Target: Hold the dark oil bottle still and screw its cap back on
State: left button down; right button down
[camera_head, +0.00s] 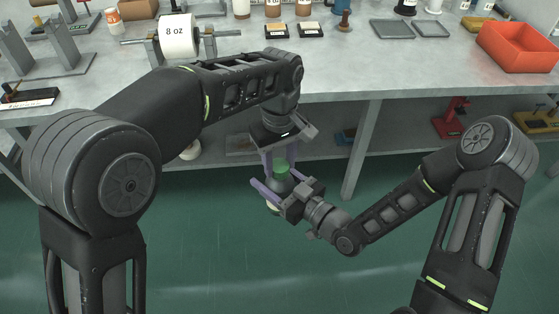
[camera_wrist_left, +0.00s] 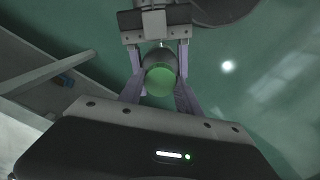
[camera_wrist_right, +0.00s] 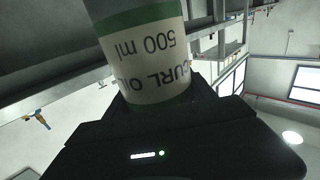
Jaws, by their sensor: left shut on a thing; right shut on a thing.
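The dark oil bottle (camera_head: 279,187) is held upright, or nearly so, in the air in front of the workbench. My right gripper (camera_head: 283,189) is shut around its body from the right. The green cap (camera_head: 281,168) is at the bottle's top. My left gripper (camera_head: 280,162) reaches down from above and is shut on the cap. In the left wrist view the cap (camera_wrist_left: 160,82) lies between the purple fingers, over the dark bottle. In the right wrist view the bottle's pale label (camera_wrist_right: 150,60) reads upside down. The cap's thread is hidden.
The workbench (camera_head: 340,75) is behind my grippers, with a lower shelf and a leg (camera_head: 362,150). On it are a roll marked 8 oz (camera_head: 178,36), dark trays (camera_head: 392,29) and a red bin (camera_head: 518,47). The green floor (camera_head: 240,260) below is clear.

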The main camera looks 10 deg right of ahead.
pick_arm(q)
jog(key=m, duration=0.4)
jog(key=shift+m, duration=0.3)
jog(key=m, duration=1)
jog(key=c, duration=0.7)
grip_release()
jog(key=shift+c, duration=0.2)
notch_tip(320, 180, up, 7)
jog(key=shift+r, duration=0.2)
